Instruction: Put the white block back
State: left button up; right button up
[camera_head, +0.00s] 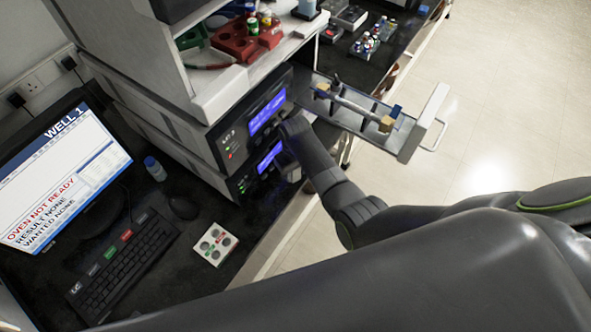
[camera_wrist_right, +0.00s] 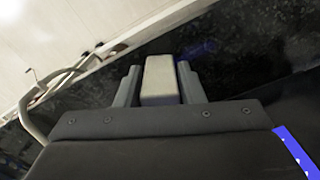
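The pale, whitish block (camera_wrist_right: 160,80) sits between the two grey fingers of my right gripper in the right wrist view. Both fingers press against its sides, and dark speckled bench top lies beyond it. In the head view my right gripper (camera_head: 290,172) is in front of the instruments with blue displays, partly hidden by my own wrist. The block cannot be made out clearly there. My left gripper is not in view.
An open drawer (camera_head: 408,146) with a glass column juts out right of my wrist. Instruments with blue displays (camera_head: 266,113) stand close behind it. A white tile with round wells (camera_head: 215,244), a mouse (camera_head: 183,207), a keyboard (camera_head: 125,262) and a monitor (camera_head: 62,178) are at left.

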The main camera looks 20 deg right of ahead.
jog(key=shift+o, duration=1.3)
jog(key=shift+r, duration=0.15)
notch_tip(320, 180, up, 11)
jog(key=shift+w+f, duration=0.1)
jog(key=shift+r, duration=0.65)
